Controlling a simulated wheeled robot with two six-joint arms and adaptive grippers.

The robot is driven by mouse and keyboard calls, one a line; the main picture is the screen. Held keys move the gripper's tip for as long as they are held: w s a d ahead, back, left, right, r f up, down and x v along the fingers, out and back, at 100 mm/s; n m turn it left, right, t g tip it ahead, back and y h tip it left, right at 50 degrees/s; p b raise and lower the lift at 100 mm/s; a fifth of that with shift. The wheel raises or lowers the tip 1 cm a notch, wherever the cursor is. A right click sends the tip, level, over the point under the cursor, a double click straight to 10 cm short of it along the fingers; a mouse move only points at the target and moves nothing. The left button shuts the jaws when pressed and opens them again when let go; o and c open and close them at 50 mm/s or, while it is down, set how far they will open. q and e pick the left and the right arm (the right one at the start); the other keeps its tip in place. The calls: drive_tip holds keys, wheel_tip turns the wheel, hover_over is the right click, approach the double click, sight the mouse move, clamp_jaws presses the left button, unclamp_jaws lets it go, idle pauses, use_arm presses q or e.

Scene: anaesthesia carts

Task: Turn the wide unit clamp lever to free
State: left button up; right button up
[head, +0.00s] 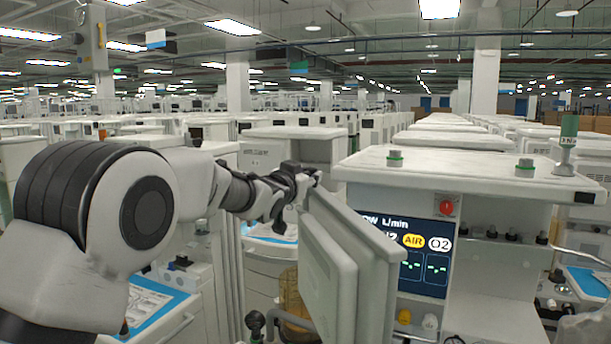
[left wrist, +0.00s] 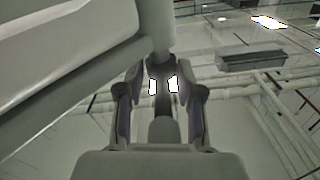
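My left gripper (head: 304,180) is at the upper left corner of a pale tilted panel (head: 345,262) in the head view. In the left wrist view, its two fingers (left wrist: 163,84) point away from the camera. A pale rounded post (left wrist: 155,25) comes down close to the fingertips, beside a broad pale slab (left wrist: 70,70). I cannot tell whether the fingers touch the post or how far they are closed. No clamp lever can be made out clearly; the gripper and panel may hide it. My right gripper is not in view.
A white cart (head: 470,177) with a lit gas screen (head: 424,272) stands right of the panel. A red knob (head: 446,208) is on its front. A cart with a blue-edged tray (head: 155,300) is below my left arm. Several more carts fill the background.

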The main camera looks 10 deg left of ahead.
use_arm(q)
drive_tip(key=shift+w, duration=0.1)
drive_tip(key=shift+s+a+r, duration=0.1)
drive_tip(key=shift+s+r, duration=0.05)
drive_tip(key=shift+s, duration=0.15)
drive_tip(key=s+a, duration=0.1)
drive_tip(key=s, duration=1)
drive_tip(key=shift+s+a, duration=0.15)
drive_tip(key=shift+a, duration=0.15)
drive_tip(key=shift+f, duration=0.2)
